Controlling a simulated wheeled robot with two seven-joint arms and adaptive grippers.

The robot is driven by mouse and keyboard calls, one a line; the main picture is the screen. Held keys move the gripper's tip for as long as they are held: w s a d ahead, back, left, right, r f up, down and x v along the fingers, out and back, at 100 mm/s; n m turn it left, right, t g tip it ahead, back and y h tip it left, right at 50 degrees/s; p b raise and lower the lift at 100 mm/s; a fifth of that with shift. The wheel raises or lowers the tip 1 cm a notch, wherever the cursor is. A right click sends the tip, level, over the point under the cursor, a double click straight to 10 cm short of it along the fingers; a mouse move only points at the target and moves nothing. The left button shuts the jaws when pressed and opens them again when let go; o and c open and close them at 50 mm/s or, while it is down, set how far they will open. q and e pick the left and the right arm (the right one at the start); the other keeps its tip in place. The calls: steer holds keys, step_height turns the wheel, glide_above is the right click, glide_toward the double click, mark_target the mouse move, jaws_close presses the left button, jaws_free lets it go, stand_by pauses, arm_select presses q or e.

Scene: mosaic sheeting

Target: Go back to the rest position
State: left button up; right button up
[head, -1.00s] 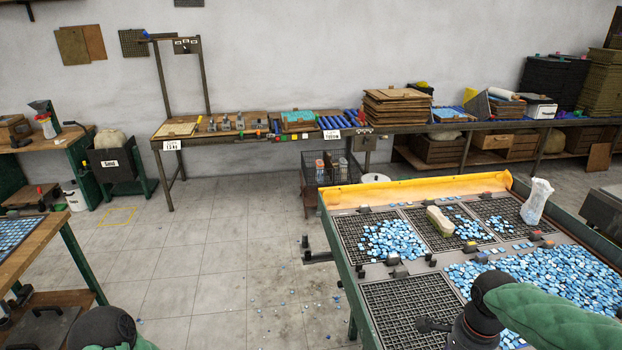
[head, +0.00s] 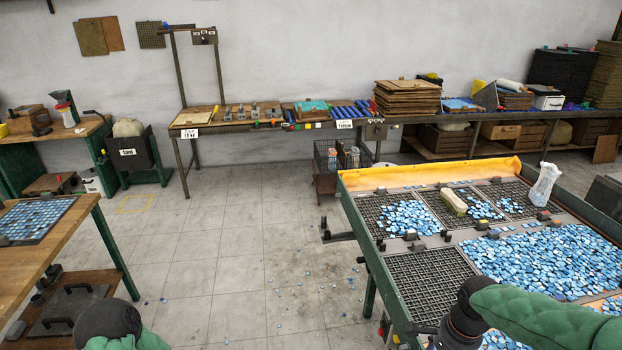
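My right arm (head: 545,318) in its green sleeve comes in from the lower right, over the near end of the mosaic table (head: 392,285). Its dark wrist part (head: 465,315) shows beside the empty grid mould (head: 430,280), but its fingers are cut off by the bottom edge. My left arm (head: 112,325) shows only as a dark rounded joint and a bit of green sleeve at the bottom left. The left gripper is out of the picture. I see nothing held.
Blue tiles (head: 545,258) cover much of the mosaic table, with a sponge (head: 453,202) and a clear bottle (head: 541,184) on it. A wooden bench (head: 70,245) stands at left. Tiled floor (head: 235,265) between them is open, with scattered tiles. A long workbench lines the wall.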

steer(key=s+a+f+n+y+b, duration=0.1)
steer(key=a+f+n+b, duration=0.15)
steer(key=a+f, duration=0.6)
steer(key=a+f+n+y+b, duration=0.1)
steer(key=a+f+n+b, duration=0.2)
steer(key=f, duration=1)
steer(key=s+a+f+n+y+b, duration=0.1)
steer(key=a+f+n, duration=0.4)
steer(key=f, duration=0.5)
steer(key=s+a+f+n+b, duration=0.2)
steer(key=s+a+f, duration=0.3)
steer(key=f, duration=0.4)
steer(key=shift+s+a, duration=0.3)
steer(key=shift+s, duration=0.2)
